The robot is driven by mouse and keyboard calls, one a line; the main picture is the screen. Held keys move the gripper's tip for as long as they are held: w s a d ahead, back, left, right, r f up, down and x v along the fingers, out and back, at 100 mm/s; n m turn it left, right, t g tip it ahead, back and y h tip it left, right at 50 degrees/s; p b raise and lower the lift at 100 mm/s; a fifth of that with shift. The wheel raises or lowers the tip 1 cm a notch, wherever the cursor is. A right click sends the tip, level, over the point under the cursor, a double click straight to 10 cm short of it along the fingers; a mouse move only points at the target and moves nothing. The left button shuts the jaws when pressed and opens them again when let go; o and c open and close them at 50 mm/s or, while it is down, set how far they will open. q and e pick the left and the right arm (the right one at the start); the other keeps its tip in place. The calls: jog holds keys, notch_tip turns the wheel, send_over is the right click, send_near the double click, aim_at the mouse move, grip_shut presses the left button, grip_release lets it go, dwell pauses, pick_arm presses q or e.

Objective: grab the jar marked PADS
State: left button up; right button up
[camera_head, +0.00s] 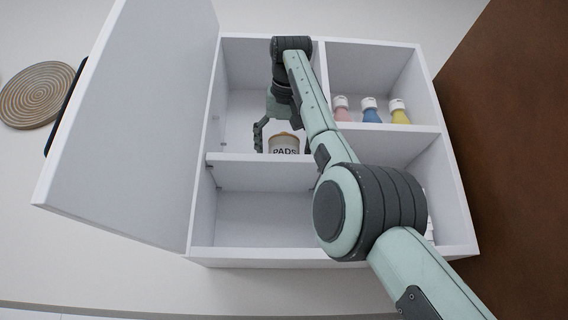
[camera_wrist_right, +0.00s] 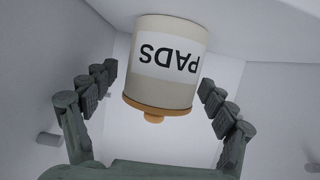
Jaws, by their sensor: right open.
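The jar marked PADS (camera_head: 284,145) is cream with a white label and a tan lid with a knob. It stands upright on the upper left shelf of the white cabinet (camera_head: 262,172). My right gripper (camera_head: 277,130) reaches into that compartment and is at the jar. In the right wrist view the jar (camera_wrist_right: 166,62) appears upside down between the two spread fingers of my right gripper (camera_wrist_right: 158,98). Gaps show on both sides, so the fingers do not touch it. My right arm covers part of the cabinet's middle. My left gripper is not in view.
The cabinet door (camera_head: 135,115) stands open at the left. The upper right compartment holds a pink bottle (camera_head: 341,109), a blue bottle (camera_head: 371,111) and a yellow bottle (camera_head: 399,112). The lower left compartment looks empty. A round woven mat (camera_head: 38,95) is at far left.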

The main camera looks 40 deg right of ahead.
jog(key=c, duration=1.5)
jog(key=shift+o, duration=0.2)
jog(key=shift+r, duration=0.15)
